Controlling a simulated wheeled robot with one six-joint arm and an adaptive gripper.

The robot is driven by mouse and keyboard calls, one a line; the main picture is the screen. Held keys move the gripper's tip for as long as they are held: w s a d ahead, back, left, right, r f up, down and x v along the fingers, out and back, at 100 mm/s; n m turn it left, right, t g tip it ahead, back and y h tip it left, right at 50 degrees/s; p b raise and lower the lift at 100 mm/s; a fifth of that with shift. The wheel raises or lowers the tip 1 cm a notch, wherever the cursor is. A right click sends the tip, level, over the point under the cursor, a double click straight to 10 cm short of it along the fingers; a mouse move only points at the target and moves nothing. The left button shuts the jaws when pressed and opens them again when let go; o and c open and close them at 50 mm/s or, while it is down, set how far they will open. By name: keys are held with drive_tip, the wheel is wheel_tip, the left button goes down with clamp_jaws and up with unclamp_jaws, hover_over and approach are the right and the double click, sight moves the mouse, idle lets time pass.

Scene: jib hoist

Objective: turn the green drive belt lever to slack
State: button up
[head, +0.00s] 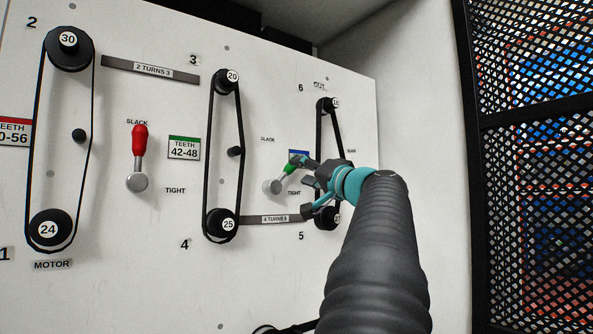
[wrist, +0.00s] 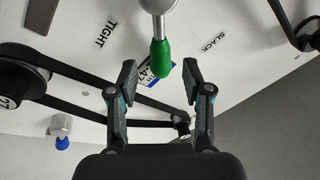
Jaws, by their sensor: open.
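The green drive belt lever (head: 289,169) sits on the white panel by the middle belt. Its handle points up and right from a round grey pivot, between the SLACK label (head: 267,139) above and the TIGHT label (head: 294,193) at right. My gripper (head: 303,185) is open beside the handle. In the wrist view the green handle (wrist: 161,59) hangs down in the picture, its end between the two spread fingers of my gripper (wrist: 160,75). Neither finger appears to touch it. TIGHT shows left of it, SLACK right.
The red lever (head: 139,141) stands upright to the left. A blue-tipped lever (wrist: 62,143) shows in the wrist view. Belts (head: 208,150) on pulleys run beside the levers. A black mesh screen (head: 530,150) stands at right.

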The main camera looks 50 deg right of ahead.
drive_tip(key=v, duration=0.7)
drive_tip(key=shift+s, duration=0.35)
drive_tip(key=shift+f, duration=0.15)
drive_tip(key=shift+c, duration=0.3)
